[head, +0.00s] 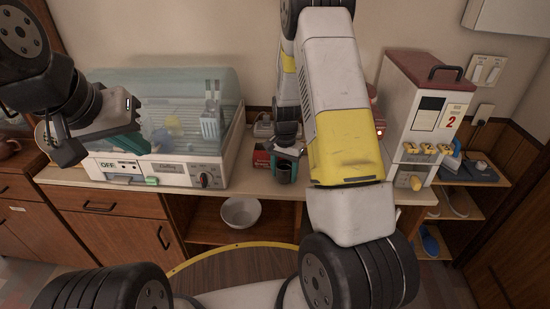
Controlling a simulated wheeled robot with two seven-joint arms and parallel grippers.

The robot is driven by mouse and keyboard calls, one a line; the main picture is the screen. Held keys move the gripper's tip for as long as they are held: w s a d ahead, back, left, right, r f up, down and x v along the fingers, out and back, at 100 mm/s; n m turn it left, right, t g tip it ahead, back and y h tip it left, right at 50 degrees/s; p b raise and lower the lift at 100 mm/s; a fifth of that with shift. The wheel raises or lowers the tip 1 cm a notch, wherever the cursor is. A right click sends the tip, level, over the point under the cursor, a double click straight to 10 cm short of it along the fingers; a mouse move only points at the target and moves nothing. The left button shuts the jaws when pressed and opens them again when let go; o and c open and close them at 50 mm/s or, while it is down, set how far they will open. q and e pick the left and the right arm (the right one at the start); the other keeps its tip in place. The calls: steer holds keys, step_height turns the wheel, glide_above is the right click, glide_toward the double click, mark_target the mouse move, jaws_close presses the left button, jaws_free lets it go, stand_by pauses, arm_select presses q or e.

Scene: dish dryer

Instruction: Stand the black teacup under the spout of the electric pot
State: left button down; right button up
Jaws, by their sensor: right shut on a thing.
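The black teacup (284,174) is upright at the front of the counter, in the middle of the head view. My right gripper (285,158) reaches down and is shut on it. I cannot tell whether the cup's base touches the counter. A red appliance (379,122), possibly the electric pot, shows only as a strip behind my right arm, to the right of the cup. Its spout is hidden.
The dish dryer (205,172) with a clear lid holds dishes on the left. A tall white dispenser (428,110) marked 2 is at right. A pale bowl (241,212) sits on the shelf below. My right arm covers much of the counter.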

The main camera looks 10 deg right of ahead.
steer(key=shift+f, duration=0.15)
steer(key=o, duration=1.5)
